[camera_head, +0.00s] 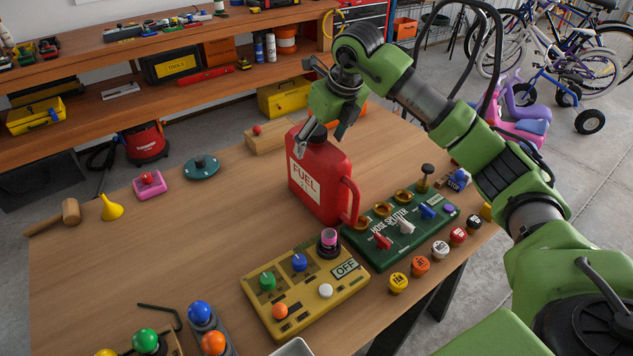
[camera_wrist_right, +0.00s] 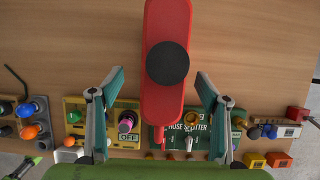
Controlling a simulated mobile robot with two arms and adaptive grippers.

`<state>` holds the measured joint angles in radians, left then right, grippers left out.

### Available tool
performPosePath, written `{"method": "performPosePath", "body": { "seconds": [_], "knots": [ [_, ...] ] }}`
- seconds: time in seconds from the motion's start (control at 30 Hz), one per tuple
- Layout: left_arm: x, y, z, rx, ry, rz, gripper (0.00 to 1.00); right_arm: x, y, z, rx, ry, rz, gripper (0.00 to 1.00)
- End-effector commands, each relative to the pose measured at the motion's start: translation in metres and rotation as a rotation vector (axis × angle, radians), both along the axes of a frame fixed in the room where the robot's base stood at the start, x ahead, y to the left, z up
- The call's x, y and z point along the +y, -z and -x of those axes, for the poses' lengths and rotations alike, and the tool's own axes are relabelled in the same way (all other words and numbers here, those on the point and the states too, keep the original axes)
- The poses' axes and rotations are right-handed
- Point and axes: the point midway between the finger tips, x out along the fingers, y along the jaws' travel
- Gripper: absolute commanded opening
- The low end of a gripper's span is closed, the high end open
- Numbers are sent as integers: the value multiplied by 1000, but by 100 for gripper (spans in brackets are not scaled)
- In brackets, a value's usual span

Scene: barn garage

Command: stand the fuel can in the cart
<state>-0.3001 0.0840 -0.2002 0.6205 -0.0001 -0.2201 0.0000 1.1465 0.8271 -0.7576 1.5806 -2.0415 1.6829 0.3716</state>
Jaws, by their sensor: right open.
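The red fuel can (camera_head: 318,180) stands upright on the wooden workbench (camera_head: 215,235), with a white FUEL label and a handle on its right side. My right gripper (camera_head: 322,136) is over the top of the can, fingers pointing down. In the right wrist view the can (camera_wrist_right: 164,110) with its dark round cap lies between the two spread fingers (camera_wrist_right: 162,76), with gaps on both sides. The gripper hides part of the can's top in the head view. I cannot make out a cart.
The green hose splitter board (camera_head: 402,232) sits close beside the can's handle. A yellow control box (camera_head: 305,290) is nearer. Several coloured knobs line the right edge. A wooden block (camera_head: 258,137) lies behind the can. The bench left of the can is largely clear.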

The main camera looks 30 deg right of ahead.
Motion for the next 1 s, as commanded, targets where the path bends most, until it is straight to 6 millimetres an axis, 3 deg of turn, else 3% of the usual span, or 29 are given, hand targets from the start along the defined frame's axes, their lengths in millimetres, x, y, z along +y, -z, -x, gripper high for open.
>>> {"method": "performPosePath", "body": {
  "seconds": [0.4, 0.73, 0.77, 1.0],
  "knots": [
    [-2, 29, 0, 0, -2, 3, 38, -4, 45, -23, 0, 0, -2, 69],
    [-5, 30, 0, 0, -2, 6, 38, -4, 49, -27, -1, 0, 0, 69],
    [-5, 30, 0, 0, -3, 6, 38, -4, 49, -27, -1, 1, -1, 64],
    [-5, 30, 0, 0, -2, 6, 38, -4, 49, -26, -1, 1, -1, 2]
  ]
}}
